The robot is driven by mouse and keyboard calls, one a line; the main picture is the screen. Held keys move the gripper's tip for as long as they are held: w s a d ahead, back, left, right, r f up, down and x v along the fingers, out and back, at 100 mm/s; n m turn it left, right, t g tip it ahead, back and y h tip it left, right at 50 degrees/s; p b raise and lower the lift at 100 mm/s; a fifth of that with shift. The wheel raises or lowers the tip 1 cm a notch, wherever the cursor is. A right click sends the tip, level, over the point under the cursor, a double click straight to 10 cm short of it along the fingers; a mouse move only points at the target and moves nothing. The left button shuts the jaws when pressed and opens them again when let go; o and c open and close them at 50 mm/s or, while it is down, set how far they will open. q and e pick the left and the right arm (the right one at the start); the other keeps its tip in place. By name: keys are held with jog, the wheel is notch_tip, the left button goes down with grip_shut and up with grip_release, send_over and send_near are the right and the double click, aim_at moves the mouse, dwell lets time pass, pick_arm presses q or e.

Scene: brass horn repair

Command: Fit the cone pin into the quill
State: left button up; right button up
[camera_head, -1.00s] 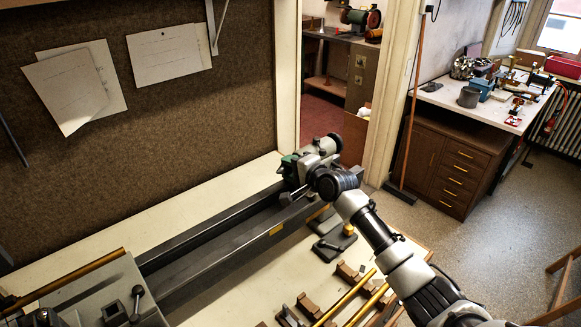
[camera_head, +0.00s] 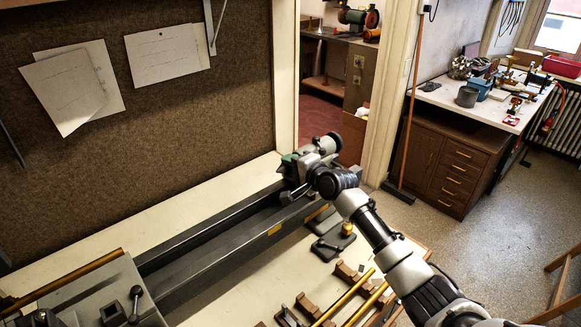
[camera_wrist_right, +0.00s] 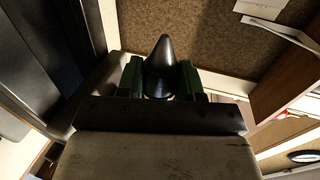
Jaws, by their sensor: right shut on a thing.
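The cone pin (camera_wrist_right: 162,68) is a dark, smooth cone. In the right wrist view it stands between the two green fingers of my right gripper (camera_wrist_right: 162,82), tip pointing away from the palm. My right gripper (camera_head: 290,168) is shut on it. In the head view the gripper is at the far right end of the lathe bed, close against the grey tailstock (camera_head: 322,147). The pin cannot be made out there. The quill cannot be made out in either view, so whether the pin touches it cannot be told. My left gripper is not in view.
The dark lathe bed (camera_head: 215,236) runs to the headstock (camera_head: 100,290) at lower left. Brass tubes (camera_head: 350,296), brown wooden blocks (camera_head: 307,306) and a dark stand (camera_head: 333,243) sit on the bench in front. A brown board (camera_head: 150,110) rises behind.

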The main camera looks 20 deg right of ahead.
jog(key=shift+w+r+p, duration=0.1)
jog(key=shift+r+p, duration=0.1)
jog(key=shift+p, duration=0.25)
dwell(1.0)
jog(key=shift+w+d, duration=0.1)
jog(key=shift+d, duration=0.25)
dwell(0.4)
jog(key=shift+f, duration=0.3)
dwell(1.2)
jog(key=shift+d, duration=0.2)
dwell(0.6)
jog(key=o, duration=1.2)
jog(key=shift+d, duration=0.15)
